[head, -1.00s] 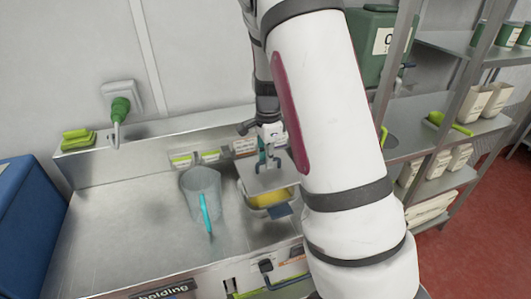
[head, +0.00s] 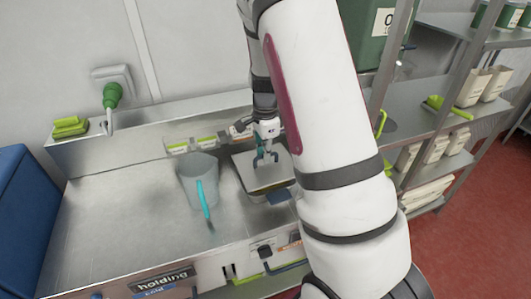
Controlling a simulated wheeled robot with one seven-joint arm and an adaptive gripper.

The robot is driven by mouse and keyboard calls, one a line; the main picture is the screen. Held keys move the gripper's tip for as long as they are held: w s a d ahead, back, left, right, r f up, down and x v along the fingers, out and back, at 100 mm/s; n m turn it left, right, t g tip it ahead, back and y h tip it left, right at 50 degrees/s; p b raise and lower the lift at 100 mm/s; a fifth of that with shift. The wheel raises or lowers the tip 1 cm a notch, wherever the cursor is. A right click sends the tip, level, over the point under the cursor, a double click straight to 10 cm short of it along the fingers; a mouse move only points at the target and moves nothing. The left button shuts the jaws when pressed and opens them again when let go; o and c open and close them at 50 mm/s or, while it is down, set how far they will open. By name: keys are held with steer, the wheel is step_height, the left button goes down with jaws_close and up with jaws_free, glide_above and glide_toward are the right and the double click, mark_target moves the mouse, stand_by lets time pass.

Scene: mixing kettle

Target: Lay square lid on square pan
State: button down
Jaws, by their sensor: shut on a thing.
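The square lid (head: 257,179) is a flat grey metal sheet. It lies over the square pan's opening and hides the yellow contents. The square pan (head: 277,195) shows only as a rim and a dark blue handle at the front; my arm covers its right side. My gripper (head: 266,161) points down onto the middle of the lid and is shut on its handle. Whether the lid rests fully on the rim is too small to tell.
A clear jug (head: 198,180) with a turquoise handle stands just left of the pan. Small green-labelled holders (head: 190,146) line the back ledge. The steel counter (head: 110,215) is clear on the left. Shelves (head: 450,115) stand at the right.

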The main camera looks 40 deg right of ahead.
steer(key=shift+f, duration=0.2)
steer(key=shift+f+b, duration=0.4)
steer(key=shift+f, duration=0.6)
steer(key=shift+f, duration=0.2)
stand_by(0.3)
steer(key=c, duration=1.1)
jaws_free()
steer(key=shift+r, duration=0.1)
steer(key=shift+r+p, duration=1.2)
steer(key=shift+r, duration=2.25)
